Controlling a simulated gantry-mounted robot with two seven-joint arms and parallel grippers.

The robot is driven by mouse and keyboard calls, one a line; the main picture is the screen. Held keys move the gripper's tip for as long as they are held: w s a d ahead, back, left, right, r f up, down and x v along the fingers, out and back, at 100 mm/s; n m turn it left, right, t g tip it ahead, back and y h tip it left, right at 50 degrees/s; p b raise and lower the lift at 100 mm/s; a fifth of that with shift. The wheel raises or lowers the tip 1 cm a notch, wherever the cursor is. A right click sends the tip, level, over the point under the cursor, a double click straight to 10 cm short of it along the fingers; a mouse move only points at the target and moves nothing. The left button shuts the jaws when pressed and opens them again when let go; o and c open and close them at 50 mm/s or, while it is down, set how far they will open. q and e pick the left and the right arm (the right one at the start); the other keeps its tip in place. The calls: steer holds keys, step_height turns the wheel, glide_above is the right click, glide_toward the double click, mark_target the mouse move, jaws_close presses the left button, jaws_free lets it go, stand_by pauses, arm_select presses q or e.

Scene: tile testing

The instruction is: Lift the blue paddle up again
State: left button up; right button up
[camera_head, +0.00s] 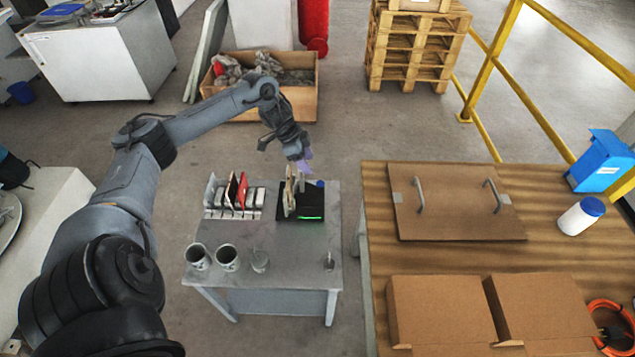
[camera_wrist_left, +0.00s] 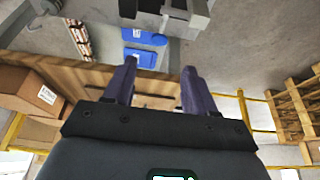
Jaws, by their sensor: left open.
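A small blue piece (camera_head: 320,184), which may be the blue paddle, shows at the back right of a black device (camera_head: 300,208) with a green light on the small grey table (camera_head: 290,240). Its shape is too small to make out. A light upright tile (camera_head: 290,188) stands at the device's left. My left gripper (camera_head: 303,166) is above and behind the device, pointing down, with open purple fingers. In the left wrist view its fingers (camera_wrist_left: 160,85) are apart with nothing between them. I cannot tell whether it touches the blue piece. My right gripper is not in view.
A rack (camera_head: 232,214) with several upright tiles is left of the device. Metal cups (camera_head: 227,257) and a glass (camera_head: 260,261) stand at the table's front. A wooden workbench (camera_head: 450,255) with a cardboard panel is to the right. A crate (camera_head: 299,98) stands behind.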

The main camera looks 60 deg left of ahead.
mark_target(320, 183)
arm_select(q)
steer(key=b+x, duration=0.2)
steer(key=x, duration=0.6)
steer(key=shift+d+f+b, duration=0.1)
steer(key=shift+f+b, duration=0.25)
steer(key=shift+w+d+f, duration=0.1)
steer(key=shift+w+f, duration=0.05)
steer(key=shift+f, duration=0.25)
steer(key=shift+c, duration=0.5)
jaws_close()
